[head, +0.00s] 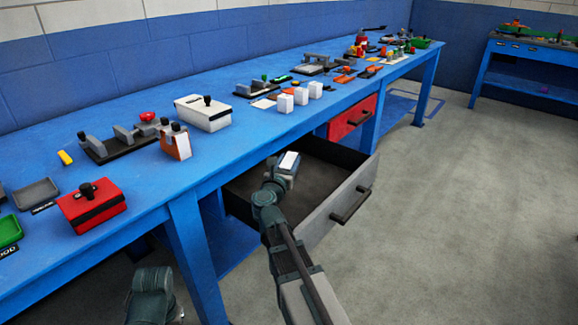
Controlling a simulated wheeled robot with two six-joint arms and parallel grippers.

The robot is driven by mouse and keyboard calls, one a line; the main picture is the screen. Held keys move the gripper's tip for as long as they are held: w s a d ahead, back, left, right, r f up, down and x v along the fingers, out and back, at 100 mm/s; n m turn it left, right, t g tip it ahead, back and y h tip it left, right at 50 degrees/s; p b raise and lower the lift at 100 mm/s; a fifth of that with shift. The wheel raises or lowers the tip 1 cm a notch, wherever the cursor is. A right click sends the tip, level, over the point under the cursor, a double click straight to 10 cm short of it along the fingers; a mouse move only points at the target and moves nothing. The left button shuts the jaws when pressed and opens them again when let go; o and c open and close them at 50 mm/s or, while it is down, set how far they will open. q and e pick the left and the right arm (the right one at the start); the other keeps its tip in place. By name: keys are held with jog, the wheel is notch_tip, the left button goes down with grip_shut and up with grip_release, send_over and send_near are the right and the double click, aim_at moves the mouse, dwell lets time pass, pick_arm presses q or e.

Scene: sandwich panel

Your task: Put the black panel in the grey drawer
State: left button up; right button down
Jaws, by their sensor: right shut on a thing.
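The grey drawer (322,217) is pulled out from under the blue bench, with a dark inside and a black handle on its front. My right gripper (287,164) is over the open drawer, near its back by the bench edge. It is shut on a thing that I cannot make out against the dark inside. A white-topped block shows at the gripper's end, and I cannot tell whether it is part of the gripper. I cannot pick out the black panel for certain. Part of my left arm shows at the bottom left, but its gripper is out of view.
The blue bench (236,144) carries a red box (92,204), a white box (203,113), several small white blocks and other parts. A red drawer (352,117) lies beyond the grey one. The floor to the right is clear. Another blue bench stands at the back right.

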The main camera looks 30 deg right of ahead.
jog(key=shift+f, duration=0.2)
jog(key=shift+s+f+b, duration=0.1)
jog(key=shift+b, duration=0.4)
